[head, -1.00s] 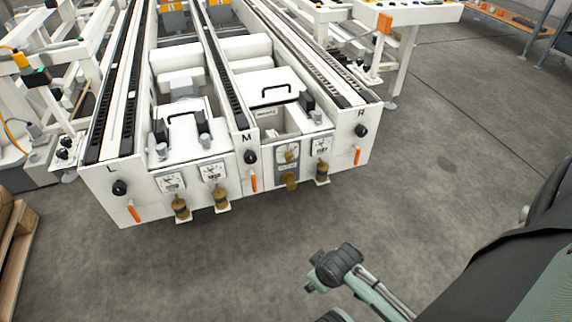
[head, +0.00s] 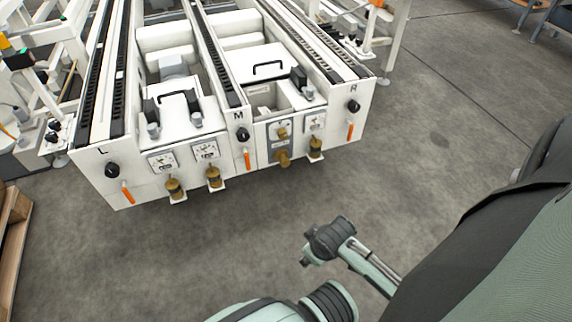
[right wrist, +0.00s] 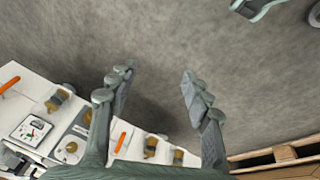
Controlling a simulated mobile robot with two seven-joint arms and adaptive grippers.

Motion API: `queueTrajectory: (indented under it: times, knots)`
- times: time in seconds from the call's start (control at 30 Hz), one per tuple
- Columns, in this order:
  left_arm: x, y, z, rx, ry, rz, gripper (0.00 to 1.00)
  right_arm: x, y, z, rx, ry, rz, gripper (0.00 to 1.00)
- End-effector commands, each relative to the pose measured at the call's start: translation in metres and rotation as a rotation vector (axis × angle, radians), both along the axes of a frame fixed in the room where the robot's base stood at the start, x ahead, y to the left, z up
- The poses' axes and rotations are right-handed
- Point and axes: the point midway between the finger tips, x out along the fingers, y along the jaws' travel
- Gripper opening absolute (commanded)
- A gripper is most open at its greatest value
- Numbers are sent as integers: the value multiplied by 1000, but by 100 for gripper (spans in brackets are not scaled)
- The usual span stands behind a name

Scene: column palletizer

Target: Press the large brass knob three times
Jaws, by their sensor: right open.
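The large brass knob (head: 283,158) sticks out from the lower part of a grey panel on the machine's front face, below a smaller brass knob (head: 282,132). In the right wrist view the panel shows at lower left, with the large brass knob (right wrist: 88,117) near the left finger and the smaller brass knob (right wrist: 72,147) beside it. My right gripper (right wrist: 156,80) is open and empty, its fingers spread over bare floor. No contact with a knob shows. My left gripper is not in view.
Similar brass plungers (head: 175,188) on white brackets stand along the front face, with orange handles (head: 349,131) and black knobs (head: 112,170). A wooden pallet (head: 12,235) lies at the left edge. Grey floor (head: 440,170) in front of the machine is clear.

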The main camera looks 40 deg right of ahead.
Motion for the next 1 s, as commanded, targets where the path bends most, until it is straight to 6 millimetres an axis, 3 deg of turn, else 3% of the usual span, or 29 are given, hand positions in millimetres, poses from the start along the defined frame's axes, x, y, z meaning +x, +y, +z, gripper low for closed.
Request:
queueTrajectory:
  times: [0.2, 0.6, 1.0]
  knots:
    - [0, 0, 0, 0, 0, 0, 40, 0, 0, 0, 0, 0, 0, 48]
    - [0, 0, 0, 0, 0, 0, 40, 0, 0, 0, 1, 1, 0, 0]
    - [0, 0, 0, 0, 0, 0, 40, 0, 0, 0, 1, 1, 0, 0]
